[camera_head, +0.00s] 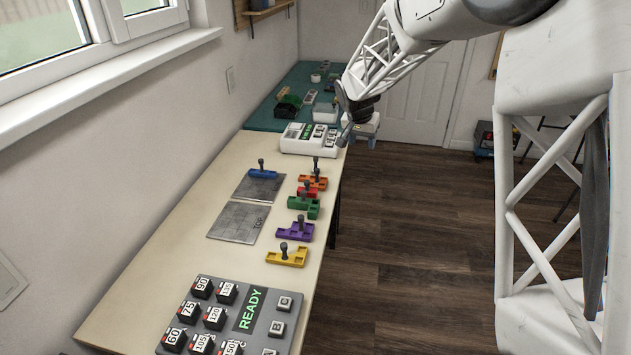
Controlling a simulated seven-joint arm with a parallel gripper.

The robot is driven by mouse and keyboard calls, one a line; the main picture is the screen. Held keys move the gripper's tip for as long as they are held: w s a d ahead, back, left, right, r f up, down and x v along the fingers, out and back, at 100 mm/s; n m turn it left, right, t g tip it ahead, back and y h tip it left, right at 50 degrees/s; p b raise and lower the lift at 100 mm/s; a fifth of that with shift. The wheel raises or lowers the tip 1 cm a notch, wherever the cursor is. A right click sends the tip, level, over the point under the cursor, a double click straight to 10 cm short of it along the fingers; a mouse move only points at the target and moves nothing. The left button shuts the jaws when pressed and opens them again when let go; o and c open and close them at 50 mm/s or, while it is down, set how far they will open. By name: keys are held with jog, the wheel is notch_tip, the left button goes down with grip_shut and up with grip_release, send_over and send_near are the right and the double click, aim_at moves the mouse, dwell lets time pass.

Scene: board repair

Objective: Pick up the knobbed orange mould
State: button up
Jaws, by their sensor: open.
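The orange mould (319,183) lies on the pale bench near its right edge, with a dark upright knob on top. A small red mould (306,192) sits close in front of it; I cannot tell whether they touch. My gripper (358,136) is open and appears empty, up and to the right of the orange mould, well apart from it, beside the white device at the bench's far end. The fingertips are small and partly unclear.
Green (304,208), purple (294,232) and yellow (286,257) knobbed moulds line the right edge. A blue mould (263,174) lies on the farther metal plate (258,188). A grey READY panel (234,315) is nearest; a white device (308,139) stands beyond. The nearer plate (238,223) is clear.

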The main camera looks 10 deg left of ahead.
jog(key=w+a+f, duration=0.8)
send_near(317, 169)
jog(key=shift+m+t, duration=0.3)
jog(key=shift+m, duration=0.1)
jog(key=x, duration=0.4)
jog(key=shift+s+f, duration=0.15)
jog(key=shift+f, duration=0.35)
jog(key=shift+f, duration=0.1)
jog(key=shift+x, duration=1.2)
jog(key=shift+f, duration=0.1)
jog(key=shift+x, duration=2.55)
